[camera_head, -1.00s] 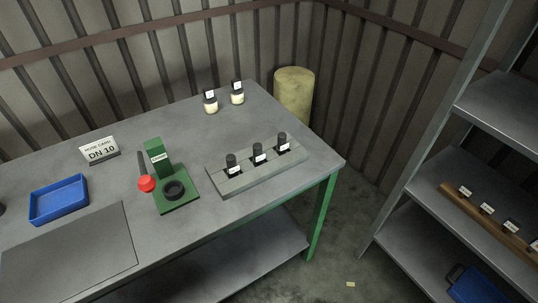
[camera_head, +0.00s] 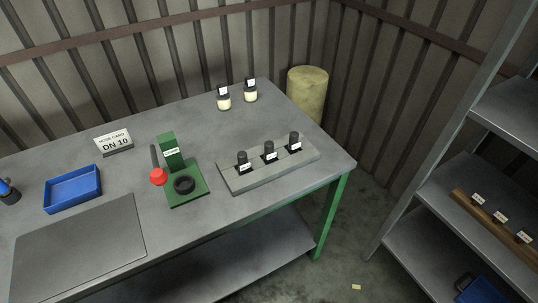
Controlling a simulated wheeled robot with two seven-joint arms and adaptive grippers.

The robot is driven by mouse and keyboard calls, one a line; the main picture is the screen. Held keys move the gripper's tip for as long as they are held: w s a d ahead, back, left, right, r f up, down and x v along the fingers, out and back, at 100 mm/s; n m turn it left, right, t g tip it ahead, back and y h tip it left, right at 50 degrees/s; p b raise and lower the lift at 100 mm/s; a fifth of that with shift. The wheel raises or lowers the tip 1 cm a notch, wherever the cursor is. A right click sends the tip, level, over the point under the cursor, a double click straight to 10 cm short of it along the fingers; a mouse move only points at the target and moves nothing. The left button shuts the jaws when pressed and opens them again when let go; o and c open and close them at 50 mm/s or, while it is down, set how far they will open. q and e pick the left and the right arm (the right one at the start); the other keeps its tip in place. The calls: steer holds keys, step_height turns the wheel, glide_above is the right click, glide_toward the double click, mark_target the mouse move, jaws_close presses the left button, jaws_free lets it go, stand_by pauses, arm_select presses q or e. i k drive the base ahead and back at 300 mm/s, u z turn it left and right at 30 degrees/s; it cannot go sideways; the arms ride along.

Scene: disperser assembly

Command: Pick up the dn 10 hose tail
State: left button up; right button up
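A card reading DN 10 (camera_head: 114,142) stands at the back left of the grey table. Three black parts with small white labels stand in a row on a grey rack (camera_head: 262,174) at the table's right end: a left one (camera_head: 242,163), a middle one (camera_head: 270,152) and a right one (camera_head: 295,142). Their labels are too small to read, so I cannot tell which part, if any, is the dn 10 hose tail.
A green press (camera_head: 184,184) with a red knob stands mid-table, near a blue tray (camera_head: 72,188) and a grey mat (camera_head: 80,245). Two small labelled jars (camera_head: 223,99) stand at the back. Right, a shelf holds a wooden rack (camera_head: 490,222) with labelled items. A yellowish drum stands behind.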

mark_target(243, 166)
steer(key=z, duration=1.4)
steer(key=i, duration=1.25)
steer(key=u, duration=2.9)
